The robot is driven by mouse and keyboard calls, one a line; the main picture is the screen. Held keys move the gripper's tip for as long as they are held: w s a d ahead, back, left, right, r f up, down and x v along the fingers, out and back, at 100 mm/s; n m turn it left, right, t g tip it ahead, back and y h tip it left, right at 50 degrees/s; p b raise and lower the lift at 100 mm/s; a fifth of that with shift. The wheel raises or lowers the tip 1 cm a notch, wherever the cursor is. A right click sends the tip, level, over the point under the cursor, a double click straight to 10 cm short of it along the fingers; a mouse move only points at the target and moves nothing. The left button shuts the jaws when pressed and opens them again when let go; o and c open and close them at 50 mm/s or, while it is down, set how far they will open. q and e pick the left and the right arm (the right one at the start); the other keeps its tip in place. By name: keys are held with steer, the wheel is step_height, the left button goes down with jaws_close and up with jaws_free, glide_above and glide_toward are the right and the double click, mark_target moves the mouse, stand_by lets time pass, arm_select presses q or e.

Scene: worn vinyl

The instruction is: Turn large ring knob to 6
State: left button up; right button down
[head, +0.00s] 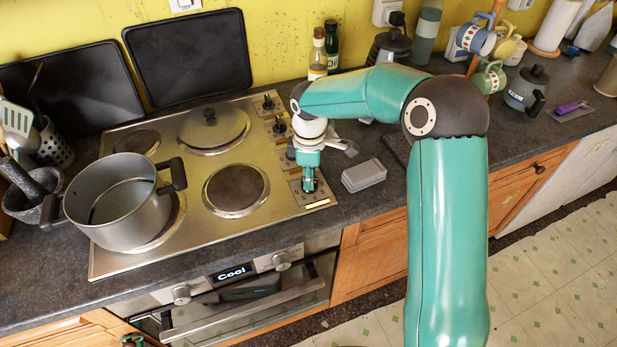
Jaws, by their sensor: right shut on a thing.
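The steel hob (235,225) has a column of dark knobs along its right side. My right gripper (309,186) points down over the front knob (309,188) of this column and is shut on it. The fingers cover most of this knob, so its pointer and setting cannot be read. The markings saying which ring each knob serves are too small to read. The other knobs, such as the rear one (268,102), stand free. A small green part at the bottom left edge (132,341) may be my left gripper; its fingers cannot be made out.
A large steel pot (118,205) stands on the front left ring, and a lid (213,125) covers a rear ring. The front right ring (236,190) is bare. A grey box (363,175) lies close right of the gripper. Bottles (318,55) stand behind my right arm.

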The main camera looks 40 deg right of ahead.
steer(key=m+b, duration=0.1)
steer(key=m, duration=0.2)
steer(key=shift+w+b, duration=0.1)
steer(key=shift+b, duration=0.25)
steer(key=m+b, duration=0.1)
steer(key=m, duration=0.3)
steer(key=m+b, duration=0.1)
steer(key=m, duration=0.3)
steer(key=shift+m+b, duration=0.3)
steer(key=shift+b, duration=0.05)
steer(key=m+b, duration=0.1)
steer(key=m, duration=0.2)
steer(key=shift+m, duration=0.4)
steer(key=m, duration=0.3)
steer(key=shift+r+b, duration=0.1)
steer(key=shift+b, duration=0.25)
steer(key=m, duration=0.4)
steer(key=shift+b, duration=0.35)
steer(key=m, duration=0.3)
steer(key=shift+m+b, duration=0.3)
steer(key=shift+m, duration=0.1)
steer(key=shift+m+b, duration=0.3)
steer(key=shift+m, duration=1.8)
steer(key=shift+r, duration=0.1)
